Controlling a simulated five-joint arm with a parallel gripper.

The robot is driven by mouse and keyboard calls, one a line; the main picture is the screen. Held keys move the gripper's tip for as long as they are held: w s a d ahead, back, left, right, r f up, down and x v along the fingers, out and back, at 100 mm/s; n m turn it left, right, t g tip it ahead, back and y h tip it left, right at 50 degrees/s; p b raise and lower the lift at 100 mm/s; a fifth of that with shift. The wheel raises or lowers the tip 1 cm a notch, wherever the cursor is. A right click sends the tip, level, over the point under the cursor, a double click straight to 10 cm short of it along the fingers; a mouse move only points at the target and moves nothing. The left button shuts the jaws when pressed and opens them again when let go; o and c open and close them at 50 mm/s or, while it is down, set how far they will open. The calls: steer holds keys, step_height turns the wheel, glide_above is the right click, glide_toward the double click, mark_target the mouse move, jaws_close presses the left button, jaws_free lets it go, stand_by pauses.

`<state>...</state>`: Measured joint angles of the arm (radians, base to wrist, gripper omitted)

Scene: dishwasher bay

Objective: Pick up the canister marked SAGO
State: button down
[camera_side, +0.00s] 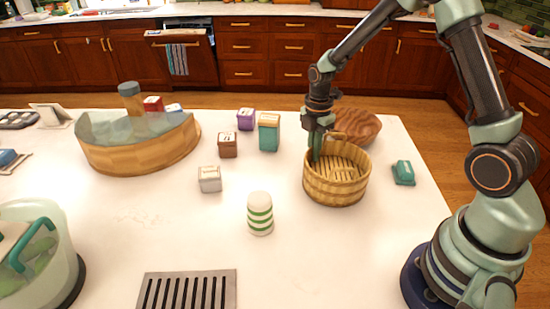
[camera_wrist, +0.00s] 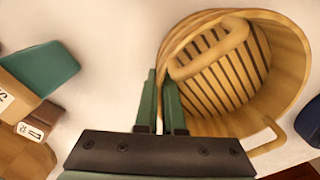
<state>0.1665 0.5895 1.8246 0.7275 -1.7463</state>
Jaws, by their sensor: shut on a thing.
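Several small canisters stand mid-table: a tall teal one with a wooden lid (camera_side: 269,136), a brown one (camera_side: 228,148), a purple one (camera_side: 246,121) and a pale grey one (camera_side: 209,182). Their labels are too small to read in the side view. In the wrist view the teal canister (camera_wrist: 42,72) is at the left, its lid label cut off by the frame edge, with what looks like an S. My gripper (camera_wrist: 159,90) is low at the left rim of the round slatted basket (camera_side: 335,190), right of the canisters. Its jaws appear shut on the basket's wall.
A brown bowl (camera_side: 358,125) sits behind the basket and a teal dish (camera_side: 403,172) to its right. A green-striped white jar (camera_side: 260,214) stands in front. A wooden tub (camera_side: 140,155) is at the left, a metal grate (camera_side: 187,291) at the front.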

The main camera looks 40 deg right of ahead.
steer(key=shift+r, duration=0.15)
step_height(320, 180, up, 20)
step_height(320, 180, down, 20)
steer(key=shift+f, duration=0.1)
stand_by(0.9)
steer(key=c, duration=1)
jaws_free()
steer(key=shift+f, duration=0.1)
